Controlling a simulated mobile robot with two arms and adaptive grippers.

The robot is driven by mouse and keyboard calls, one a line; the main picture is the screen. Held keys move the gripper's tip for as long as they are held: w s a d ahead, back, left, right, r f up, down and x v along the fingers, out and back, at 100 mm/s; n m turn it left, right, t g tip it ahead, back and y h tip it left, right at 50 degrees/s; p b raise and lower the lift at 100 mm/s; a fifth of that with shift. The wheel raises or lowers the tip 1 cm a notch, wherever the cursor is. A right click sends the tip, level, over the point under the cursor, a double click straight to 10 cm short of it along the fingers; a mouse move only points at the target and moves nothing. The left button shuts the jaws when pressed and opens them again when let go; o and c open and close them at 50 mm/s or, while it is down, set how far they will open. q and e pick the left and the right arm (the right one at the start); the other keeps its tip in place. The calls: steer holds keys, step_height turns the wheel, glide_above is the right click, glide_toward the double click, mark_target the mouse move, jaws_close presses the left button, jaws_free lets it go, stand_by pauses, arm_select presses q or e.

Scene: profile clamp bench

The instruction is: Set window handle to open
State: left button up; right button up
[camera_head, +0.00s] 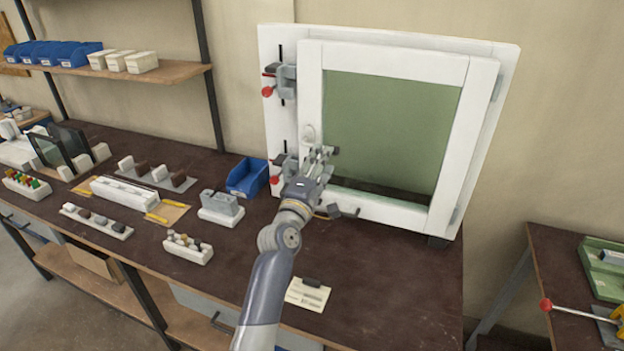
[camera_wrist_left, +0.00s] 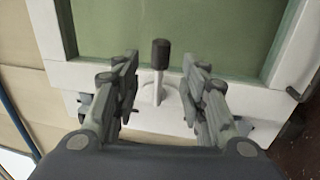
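The window (camera_head: 395,130) is a white frame around a green pane, standing upright on the dark bench. Its handle, with a pale stem and dark grip (camera_wrist_left: 161,54), shows in the left wrist view, the grip reaching toward the pane. In the head view only a pale round part of the handle (camera_head: 308,133) shows on the left stile; my gripper hides the rest. My left gripper (camera_head: 322,153) is at that stile. In the left wrist view its fingers (camera_wrist_left: 160,82) are open, one on each side of the handle, with gaps to both. My right gripper is not in view.
Two clamps with red knobs (camera_head: 268,91) (camera_head: 275,180) sit along the frame's left edge. A blue bin (camera_head: 247,178), a grey block on a white base (camera_head: 221,208) and a paper card (camera_head: 307,295) are on the bench (camera_head: 385,290). The bench's front right is clear.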

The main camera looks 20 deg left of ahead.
arm_select(q)
steer(key=s+f, duration=0.1)
steer(key=s, duration=0.5)
steer(key=shift+a, duration=0.15)
steer(key=shift+s, duration=0.1)
